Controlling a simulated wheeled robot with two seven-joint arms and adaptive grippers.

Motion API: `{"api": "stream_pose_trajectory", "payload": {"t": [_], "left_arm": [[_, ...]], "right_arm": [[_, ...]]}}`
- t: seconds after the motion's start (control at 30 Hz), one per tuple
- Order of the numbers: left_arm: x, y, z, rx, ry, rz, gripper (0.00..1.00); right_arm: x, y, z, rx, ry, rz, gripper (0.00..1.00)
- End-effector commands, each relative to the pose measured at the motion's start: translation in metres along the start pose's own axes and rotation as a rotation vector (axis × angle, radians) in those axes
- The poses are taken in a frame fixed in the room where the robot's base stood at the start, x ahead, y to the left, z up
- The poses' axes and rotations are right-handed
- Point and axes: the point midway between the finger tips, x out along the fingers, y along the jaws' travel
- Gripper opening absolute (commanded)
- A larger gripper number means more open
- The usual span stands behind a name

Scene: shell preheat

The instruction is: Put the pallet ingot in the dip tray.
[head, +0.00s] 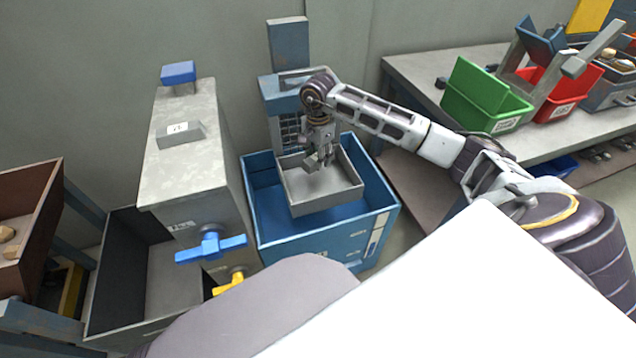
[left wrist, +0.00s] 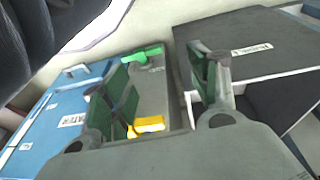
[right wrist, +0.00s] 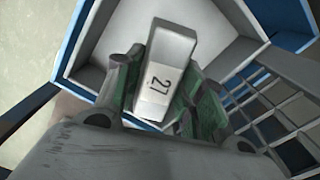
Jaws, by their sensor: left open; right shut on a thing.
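The ingot (right wrist: 165,65) is a pale grey bar marked "27" in the right wrist view. My right gripper (right wrist: 160,95) is shut on it, with green finger pads on both sides. In the head view my right gripper (head: 318,155) is over the grey open tray (head: 325,203), which sits in the blue tank (head: 310,232). The tray's walls also show beneath the ingot in the right wrist view (right wrist: 215,15). I cannot tell whether the ingot touches the tray floor. My left gripper (left wrist: 165,95) is open and empty in the left wrist view; it is not visible in the head view.
A tall grey cabinet (head: 185,150) with a blue valve handle (head: 211,246) stands left of the tank. A brown bin (head: 28,220) is at far left. Green (head: 480,95) and red (head: 548,92) bins stand on the right bench. A wire rack (right wrist: 275,115) is close to my right gripper.

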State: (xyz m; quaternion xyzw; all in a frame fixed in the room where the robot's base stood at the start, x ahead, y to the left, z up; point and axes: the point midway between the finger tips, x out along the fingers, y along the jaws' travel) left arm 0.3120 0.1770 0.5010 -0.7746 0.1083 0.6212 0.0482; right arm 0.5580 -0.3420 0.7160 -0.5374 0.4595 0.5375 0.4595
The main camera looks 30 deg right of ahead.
Motion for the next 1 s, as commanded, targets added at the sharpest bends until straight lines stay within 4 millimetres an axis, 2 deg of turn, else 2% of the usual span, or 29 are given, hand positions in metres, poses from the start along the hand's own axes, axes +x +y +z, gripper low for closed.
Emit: {"api": "stream_pose_trajectory", "payload": {"t": [0.17, 0.5, 0.77, 1.0], "left_arm": [[-0.002, 0.001, -0.001, 0.000, 0.007, 0.002, 0.61], [-0.013, 0.003, -0.008, 0.001, 0.032, 0.007, 0.61], [-0.021, 0.004, -0.011, 0.002, 0.045, 0.009, 0.61], [-0.017, 0.005, -0.005, 0.003, 0.034, 0.011, 0.61]], "right_arm": [[0.014, 0.000, 0.001, 0.000, -0.001, 0.001, 0.02], [0.056, 0.000, 0.001, 0.000, -0.001, 0.000, 0.02], [0.061, -0.001, 0.000, -0.001, 0.000, -0.002, 0.02], [0.064, 0.000, 0.000, -0.001, -0.001, -0.001, 0.02]]}}
